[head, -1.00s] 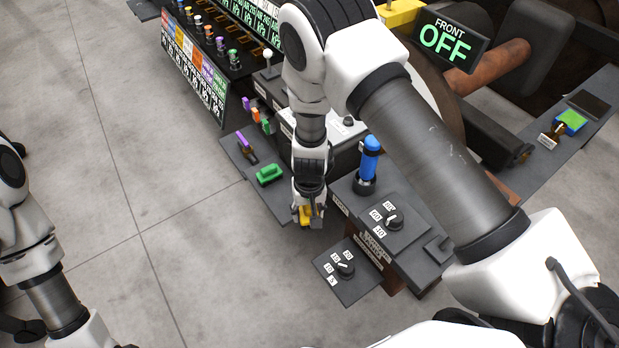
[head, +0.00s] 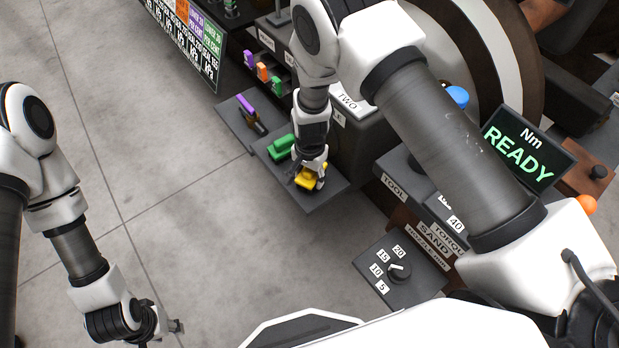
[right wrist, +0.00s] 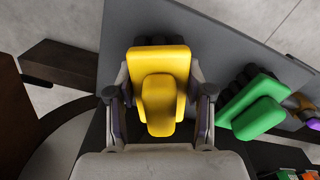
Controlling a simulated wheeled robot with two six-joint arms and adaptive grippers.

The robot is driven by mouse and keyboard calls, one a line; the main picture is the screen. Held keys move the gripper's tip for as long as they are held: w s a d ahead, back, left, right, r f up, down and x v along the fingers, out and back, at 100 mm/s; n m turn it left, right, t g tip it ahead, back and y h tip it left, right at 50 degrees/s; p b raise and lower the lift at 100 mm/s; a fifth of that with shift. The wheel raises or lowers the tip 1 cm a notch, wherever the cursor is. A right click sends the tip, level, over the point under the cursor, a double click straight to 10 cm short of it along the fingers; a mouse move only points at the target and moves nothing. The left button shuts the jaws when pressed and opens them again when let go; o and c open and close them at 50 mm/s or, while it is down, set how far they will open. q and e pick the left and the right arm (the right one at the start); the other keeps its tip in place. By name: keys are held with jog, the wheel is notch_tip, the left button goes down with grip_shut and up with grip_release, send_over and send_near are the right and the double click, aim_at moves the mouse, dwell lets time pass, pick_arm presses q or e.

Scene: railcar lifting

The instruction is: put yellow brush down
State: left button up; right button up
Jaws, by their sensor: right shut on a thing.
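The yellow brush (head: 306,179) is over the front part of a dark grey shelf (head: 318,200). It also shows in the right wrist view (right wrist: 160,95), with dark bristles at its far end. My right gripper (head: 311,174) is shut on it, one finger on each side. I cannot tell whether the bristles touch the shelf. A green brush (head: 281,147) lies on the same shelf just behind, and shows at the right in the right wrist view (right wrist: 253,107). My left gripper (head: 172,326) is low at the left, over the floor and away from the shelf; its fingers are unclear.
A second shelf (head: 231,122) behind holds a purple-topped item (head: 246,104). A dial box (head: 402,277) and a tool stand lie to the right of the brush. A display (head: 528,147) reads "Nm READY". Grey floor (head: 190,230) is open at the left.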

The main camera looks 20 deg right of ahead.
jog(key=shift+f, duration=0.5)
jog(key=shift+f, duration=0.1)
jog(key=o, duration=1.3)
jog(key=shift+a, duration=0.1)
jog(key=shift+r, duration=0.2)
notch_tip(320, 180, up, 12)
jog(key=shift+p, duration=1)
